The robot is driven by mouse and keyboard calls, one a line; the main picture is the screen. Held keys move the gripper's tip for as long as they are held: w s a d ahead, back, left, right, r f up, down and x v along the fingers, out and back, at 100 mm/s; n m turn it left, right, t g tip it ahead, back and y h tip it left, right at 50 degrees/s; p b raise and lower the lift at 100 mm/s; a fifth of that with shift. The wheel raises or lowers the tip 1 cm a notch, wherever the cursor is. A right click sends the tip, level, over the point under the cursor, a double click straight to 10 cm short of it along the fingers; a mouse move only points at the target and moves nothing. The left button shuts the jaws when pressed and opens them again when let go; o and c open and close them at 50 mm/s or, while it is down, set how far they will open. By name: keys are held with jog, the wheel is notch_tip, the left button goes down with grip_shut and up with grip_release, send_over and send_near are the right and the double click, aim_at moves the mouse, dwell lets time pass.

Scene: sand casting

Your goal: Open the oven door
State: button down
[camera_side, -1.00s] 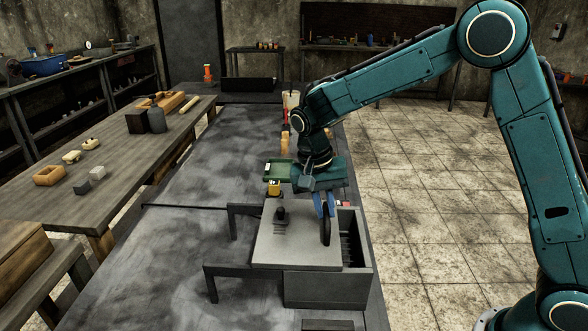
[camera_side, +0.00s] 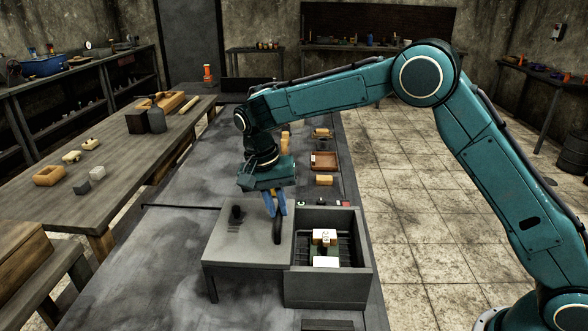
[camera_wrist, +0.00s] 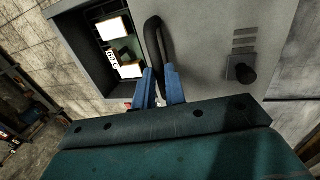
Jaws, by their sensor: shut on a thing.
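The oven (camera_side: 328,290) is a grey box on the long dark bench, with its top open in the side view. Its flat grey door (camera_side: 250,246) has slid left onto the side rails; it also shows in the wrist view (camera_wrist: 215,45). My gripper (camera_side: 275,210) is shut on the black door handle (camera_side: 277,230). In the wrist view my blue fingers (camera_wrist: 160,88) sit on either side of the handle (camera_wrist: 153,45). Inside the oven, pale blocks (camera_side: 325,237) lie on a rack, one with dark lettering.
A brown tray (camera_side: 324,161) and small yellow blocks (camera_side: 324,180) stand on the bench behind the oven. A red button (camera_side: 346,203) is at its back edge. The bench left of the door is clear.

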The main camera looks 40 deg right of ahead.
jog(key=shift+w+a+r, duration=0.15)
jog(key=shift+w+a, duration=0.1)
jog(key=c, duration=1.5)
grip_release()
jog(key=shift+o, duration=0.2)
jog(key=shift+s+d, duration=0.15)
jog(key=s+d, duration=1.1)
jog(key=v, duration=1.3)
jog(key=s+d+r+n+t, duration=0.1)
jog(key=s+d+r+n, duration=0.1)
jog(key=s, duration=0.3)
jog(key=s+d+r+n+t, duration=0.2)
jog(key=s, duration=0.4)
jog(key=shift+r, duration=0.3)
jog(key=shift+d, duration=0.1)
